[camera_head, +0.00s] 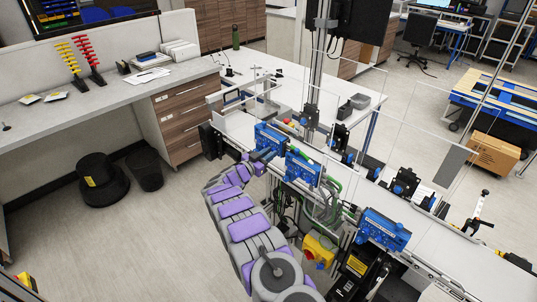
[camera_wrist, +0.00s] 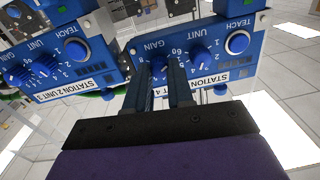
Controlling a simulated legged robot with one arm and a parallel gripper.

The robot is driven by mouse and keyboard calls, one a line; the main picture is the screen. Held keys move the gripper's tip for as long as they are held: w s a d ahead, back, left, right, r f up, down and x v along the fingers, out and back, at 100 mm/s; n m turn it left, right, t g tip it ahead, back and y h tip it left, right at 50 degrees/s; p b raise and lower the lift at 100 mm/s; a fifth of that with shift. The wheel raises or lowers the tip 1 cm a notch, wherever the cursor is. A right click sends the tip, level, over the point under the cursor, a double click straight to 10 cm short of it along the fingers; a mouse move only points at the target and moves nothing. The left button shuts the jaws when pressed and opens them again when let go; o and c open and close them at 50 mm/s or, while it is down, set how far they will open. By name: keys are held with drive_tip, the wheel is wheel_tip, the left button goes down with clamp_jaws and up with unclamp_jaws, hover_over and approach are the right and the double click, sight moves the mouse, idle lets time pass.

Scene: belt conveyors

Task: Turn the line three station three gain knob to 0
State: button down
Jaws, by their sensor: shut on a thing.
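In the wrist view, which is upside down, a blue station panel (camera_wrist: 225,75) has a GAIN knob (camera_wrist: 158,70), a UNIT knob (camera_wrist: 200,57) and a round TEACH button (camera_wrist: 237,43). Its label is partly hidden; I read "STATION" and a 4, not the whole. My gripper (camera_wrist: 160,75) has its two dark fingers on either side of the blue GAIN knob, shut on it. The knob's pointer is hidden by the fingers. In the head view my gripper (camera_head: 258,160) reaches the farthest blue panel (camera_head: 270,138).
The head view shows more blue panels along the conveyor, a middle one (camera_head: 303,168) and a near one (camera_head: 384,230). Cables (camera_head: 325,205) hang below; clear guards rise behind.

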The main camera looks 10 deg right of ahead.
drive_tip(key=shift+a, duration=0.15)
idle(0.3)
drive_tip(key=c, duration=1)
unclamp_jaws()
drive_tip(key=shift+w+f, duration=0.1)
drive_tip(key=shift+w, duration=0.05)
drive_tip(key=b+v, duration=0.1)
drive_tip(key=v, duration=1.6)
drive_tip(key=shift+s+a, duration=0.2)
drive_tip(key=shift+s, duration=0.05)
